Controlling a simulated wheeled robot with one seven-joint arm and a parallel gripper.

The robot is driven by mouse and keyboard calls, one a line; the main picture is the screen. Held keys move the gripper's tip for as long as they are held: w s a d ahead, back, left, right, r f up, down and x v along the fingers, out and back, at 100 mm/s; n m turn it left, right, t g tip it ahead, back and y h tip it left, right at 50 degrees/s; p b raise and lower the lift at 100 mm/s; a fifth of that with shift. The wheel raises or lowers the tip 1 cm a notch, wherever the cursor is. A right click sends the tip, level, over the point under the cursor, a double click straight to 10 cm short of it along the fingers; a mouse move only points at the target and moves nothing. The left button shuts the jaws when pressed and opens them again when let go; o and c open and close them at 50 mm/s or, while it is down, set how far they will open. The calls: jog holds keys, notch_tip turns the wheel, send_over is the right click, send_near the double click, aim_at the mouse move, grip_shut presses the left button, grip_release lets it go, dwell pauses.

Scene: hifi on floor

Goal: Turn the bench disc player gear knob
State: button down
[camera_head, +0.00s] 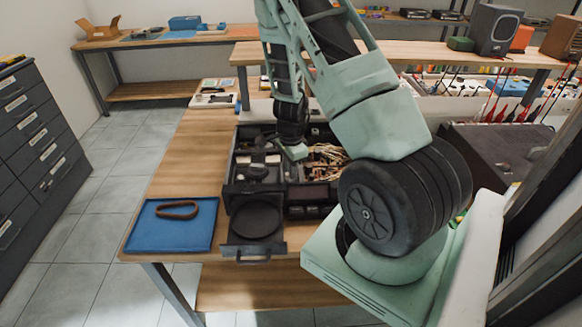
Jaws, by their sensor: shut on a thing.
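The bench disc player (231,190) is an open black case on the wooden bench. Its disc tray is out at the front with a round dark recess (256,221). Black mechanism parts (258,168) show inside on the left, and a tangle of wires lies on the right. My gripper (293,153) reaches down into the back middle of the open case, pale green at its tip. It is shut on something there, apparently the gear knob. The knob itself is hidden by my gripper and arm, so its angle cannot be told.
A blue mat (173,225) with a brown ring-shaped belt (178,209) lies left of the player. A dark drawer cabinet (40,140) stands at left. Test leads and boxes crowd the back right. A speaker (494,31) stands on the rear shelf. Bare bench shows behind the mat.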

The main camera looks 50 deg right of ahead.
jog(key=shift+m, duration=1)
jog(key=shift+w, duration=0.1)
jog(key=c, duration=1.4)
grip_release()
jog(key=shift+c, duration=0.2)
notch_tip(320, 180, up, 18)
jog(key=p, duration=0.1)
jog(key=shift+f, duration=0.25)
